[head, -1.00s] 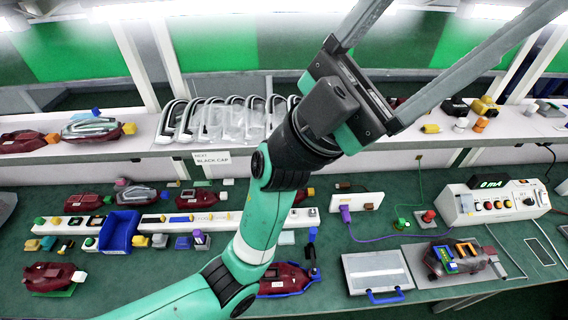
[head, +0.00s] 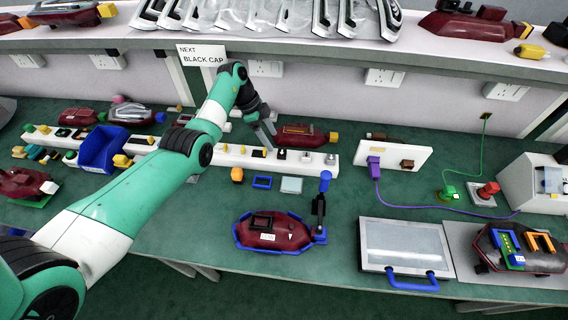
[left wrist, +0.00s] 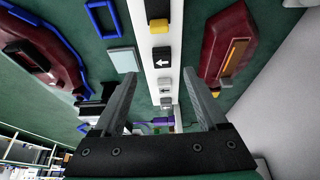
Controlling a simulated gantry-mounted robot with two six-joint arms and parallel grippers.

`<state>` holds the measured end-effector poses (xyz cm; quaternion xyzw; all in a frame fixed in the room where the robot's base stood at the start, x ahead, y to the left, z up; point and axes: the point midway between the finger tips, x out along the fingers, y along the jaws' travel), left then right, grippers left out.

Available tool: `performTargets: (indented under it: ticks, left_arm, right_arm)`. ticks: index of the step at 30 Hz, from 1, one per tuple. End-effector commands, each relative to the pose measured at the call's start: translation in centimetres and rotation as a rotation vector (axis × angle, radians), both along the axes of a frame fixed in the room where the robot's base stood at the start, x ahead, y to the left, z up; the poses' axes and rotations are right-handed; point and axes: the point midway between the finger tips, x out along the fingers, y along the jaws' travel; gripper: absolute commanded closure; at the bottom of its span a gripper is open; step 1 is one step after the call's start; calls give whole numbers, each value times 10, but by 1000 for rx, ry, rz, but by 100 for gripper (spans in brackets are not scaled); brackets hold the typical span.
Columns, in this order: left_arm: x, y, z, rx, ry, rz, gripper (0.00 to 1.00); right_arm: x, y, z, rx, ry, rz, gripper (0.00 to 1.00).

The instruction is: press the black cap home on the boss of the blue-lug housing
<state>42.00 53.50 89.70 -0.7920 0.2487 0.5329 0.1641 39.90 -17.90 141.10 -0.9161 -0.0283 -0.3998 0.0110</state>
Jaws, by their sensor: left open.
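A dark red housing (head: 275,232) lies in a blue cradle at the front middle of the bench, with a square black part on top. I cannot tell for certain which is the blue-lug one. Small black pieces sit on the long white strip; one (head: 281,154), perhaps the black cap, also shows in the left wrist view (left wrist: 160,58) with a white arrow. My left gripper (head: 268,136) is open and empty over the strip. My right gripper is not in view.
A red housing with an orange lug (head: 305,135) lies behind the strip. A blue bin (head: 103,149) stands at left. A sign (head: 201,55) reads "NEXT BLACK CAP".

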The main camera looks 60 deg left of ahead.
Motion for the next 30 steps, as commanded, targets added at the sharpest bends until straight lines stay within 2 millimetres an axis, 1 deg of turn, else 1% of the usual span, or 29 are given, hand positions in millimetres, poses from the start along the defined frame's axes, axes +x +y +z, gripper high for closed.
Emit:
performTargets:
  ticks: [2, 8, 11, 13, 16, 19, 22, 24, 29, 30]
  left_arm:
    - [1, 0, 2, 1, -2, -1, 25]
    - [7, -6, -20, 1, -2, -4, 25]
    - [9, -6, -19, 2, -4, -3, 25]
    - [9, -6, -23, 2, -4, -4, 25]
    - [13, -8, -37, 1, -3, -4, 25]
    - [17, -11, -55, 1, -3, -4, 25]
    - [23, -15, -68, 1, -3, -5, 25]
    - [24, -16, -70, 2, -4, -4, 25]
    - [24, -16, -67, 3, -4, -3, 25]
    - [24, -16, -67, 3, -4, -3, 27]
  right_arm:
    - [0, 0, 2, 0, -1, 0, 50]
    - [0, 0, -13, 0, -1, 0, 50]
    - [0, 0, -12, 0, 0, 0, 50]
    - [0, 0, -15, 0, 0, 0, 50]
    - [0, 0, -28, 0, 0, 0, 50]
    - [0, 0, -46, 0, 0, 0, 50]
    - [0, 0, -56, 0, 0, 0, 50]
    - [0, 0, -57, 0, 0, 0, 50]
    - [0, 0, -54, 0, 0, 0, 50]
    - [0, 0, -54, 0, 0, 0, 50]
